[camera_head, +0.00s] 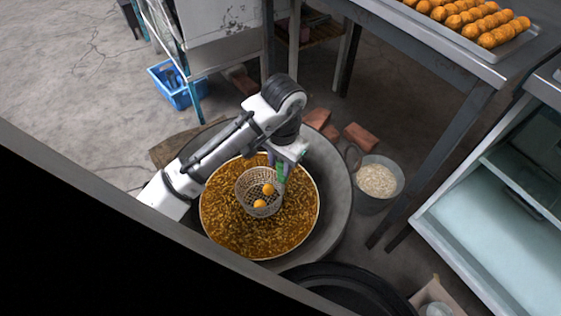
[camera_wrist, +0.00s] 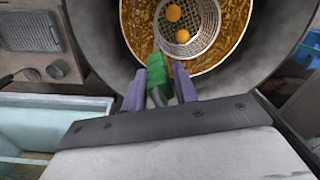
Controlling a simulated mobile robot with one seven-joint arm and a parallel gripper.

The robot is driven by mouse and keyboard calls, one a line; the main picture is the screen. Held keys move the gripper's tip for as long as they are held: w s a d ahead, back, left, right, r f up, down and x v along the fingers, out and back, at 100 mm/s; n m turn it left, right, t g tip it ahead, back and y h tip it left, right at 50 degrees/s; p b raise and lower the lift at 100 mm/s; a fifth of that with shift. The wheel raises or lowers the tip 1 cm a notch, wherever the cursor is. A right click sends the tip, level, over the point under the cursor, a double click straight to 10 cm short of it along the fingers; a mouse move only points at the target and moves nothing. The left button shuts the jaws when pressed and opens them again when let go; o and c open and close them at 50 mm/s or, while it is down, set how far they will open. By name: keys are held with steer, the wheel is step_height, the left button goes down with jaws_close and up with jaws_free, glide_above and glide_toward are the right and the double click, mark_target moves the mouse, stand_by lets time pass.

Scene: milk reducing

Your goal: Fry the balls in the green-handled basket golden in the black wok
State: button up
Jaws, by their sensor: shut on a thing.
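The black wok (camera_head: 333,190) holds brown, rippled oil (camera_head: 228,228). The wire basket (camera_head: 245,186) is over the oil inside the wok; I cannot tell how deep it sits. Two golden-orange balls (camera_head: 268,189) lie in the basket, and they also show in the wrist view (camera_wrist: 173,13). My gripper (camera_wrist: 165,88) is shut on the green handle (camera_wrist: 158,70), between its purple fingers. The handle also shows in the head view (camera_head: 281,172), just below the gripper. The basket (camera_wrist: 195,45) extends away from the fingers in the wrist view.
A tray of golden balls (camera_head: 535,33) stands on the metal table at the upper right. A bucket of pale contents (camera_head: 378,181) and bricks (camera_head: 361,136) are right of the wok. A blue crate (camera_head: 172,84) is on the floor at upper left. A glass-topped cabinet (camera_head: 500,240) stands at right.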

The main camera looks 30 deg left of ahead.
steer(key=shift+r+p, duration=3.05)
steer(key=shift+r, duration=0.9)
steer(key=shift+r+p, duration=0.35)
steer(key=shift+r, duration=1.6)
